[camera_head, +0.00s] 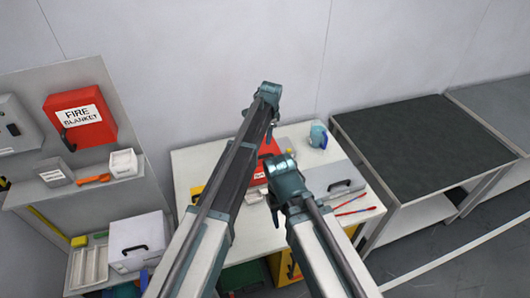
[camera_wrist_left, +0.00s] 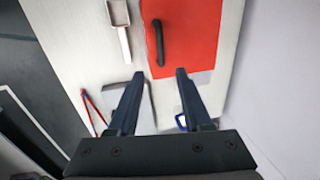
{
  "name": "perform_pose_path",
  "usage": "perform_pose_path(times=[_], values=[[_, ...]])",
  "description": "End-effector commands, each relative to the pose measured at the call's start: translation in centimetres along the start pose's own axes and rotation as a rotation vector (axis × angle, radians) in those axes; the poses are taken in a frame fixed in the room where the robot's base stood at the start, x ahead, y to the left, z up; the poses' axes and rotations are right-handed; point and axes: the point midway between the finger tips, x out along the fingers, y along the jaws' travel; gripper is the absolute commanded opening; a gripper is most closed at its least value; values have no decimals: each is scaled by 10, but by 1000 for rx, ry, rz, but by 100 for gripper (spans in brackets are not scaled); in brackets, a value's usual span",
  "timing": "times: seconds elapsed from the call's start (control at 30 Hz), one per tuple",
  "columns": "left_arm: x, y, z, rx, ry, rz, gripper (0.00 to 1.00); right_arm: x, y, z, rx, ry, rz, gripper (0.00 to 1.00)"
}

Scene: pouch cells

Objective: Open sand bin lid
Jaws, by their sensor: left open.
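A red lid with a black bar handle (camera_wrist_left: 190,30), seemingly the sand bin's, lies flat and looks closed. In the head view its red surface (camera_head: 259,176) shows on the white table, partly hidden by my arms. My left gripper (camera_wrist_left: 156,78) is open and empty. Its fingertips appear over the lid's near edge in the wrist view, with the handle ahead of them; I cannot tell the height gap.
A grey box with a black handle (camera_head: 345,184) sits right of the red lid. A pale scoop (camera_wrist_left: 121,30) lies beside the lid. A dark-topped table (camera_head: 420,145) stands right.

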Motion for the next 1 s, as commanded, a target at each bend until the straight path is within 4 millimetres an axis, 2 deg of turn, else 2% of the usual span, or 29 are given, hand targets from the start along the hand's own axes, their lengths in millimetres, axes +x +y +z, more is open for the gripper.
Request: perform_pose_path(times=[0.27,0.8,1.0], values=[[30,1,0,-1,0,0,50,29,-3,-2,0,1,0,50],[107,1,0,-2,0,0,50,104,-9,-7,-13,1,3,50],[130,0,0,-2,0,0,50,127,-11,-8,-13,1,3,50]])
